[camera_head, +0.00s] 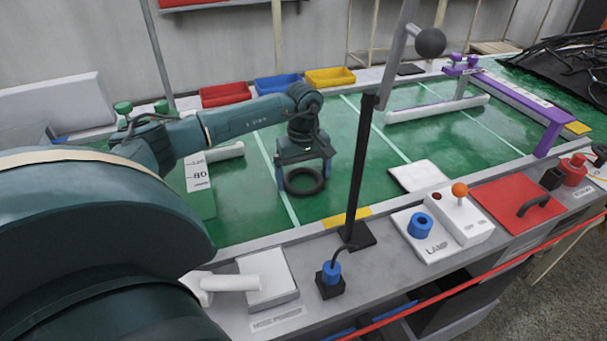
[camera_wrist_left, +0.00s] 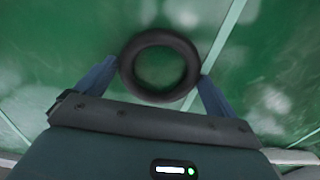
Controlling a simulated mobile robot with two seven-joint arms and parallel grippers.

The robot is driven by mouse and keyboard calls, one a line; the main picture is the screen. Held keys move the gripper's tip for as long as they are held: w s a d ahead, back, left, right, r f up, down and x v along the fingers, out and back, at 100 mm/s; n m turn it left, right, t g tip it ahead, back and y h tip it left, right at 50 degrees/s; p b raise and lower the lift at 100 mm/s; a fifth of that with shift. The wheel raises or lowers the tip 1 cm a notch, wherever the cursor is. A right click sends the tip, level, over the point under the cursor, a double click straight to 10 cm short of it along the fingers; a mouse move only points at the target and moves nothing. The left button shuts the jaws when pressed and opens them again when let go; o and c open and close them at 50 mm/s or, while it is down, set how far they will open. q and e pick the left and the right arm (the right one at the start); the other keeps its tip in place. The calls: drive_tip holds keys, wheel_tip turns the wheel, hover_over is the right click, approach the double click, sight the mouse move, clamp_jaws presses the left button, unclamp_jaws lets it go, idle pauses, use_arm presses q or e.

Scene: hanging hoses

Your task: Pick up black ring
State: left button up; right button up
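The black ring (camera_head: 303,191) is a thick, dark round loop over the green mat, in the middle of the head view. My left gripper (camera_head: 304,177) points down over it with its two blue fingers spread wide, one on each side of the ring. In the left wrist view the black ring (camera_wrist_left: 158,97) lies between the fingertips of my left gripper (camera_wrist_left: 157,72). The fingers are very close to the ring's outer edge; I cannot tell for sure whether they touch it. My right gripper is not in view.
A black upright post (camera_head: 357,170) stands right of my left gripper. Red (camera_head: 225,94), blue (camera_head: 278,83) and yellow (camera_head: 330,77) trays line the back. The green mat around the ring is mostly clear.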

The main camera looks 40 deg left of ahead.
use_arm(q)
drive_tip(key=c, duration=0.7)
drive_tip(key=shift+r, duration=0.15)
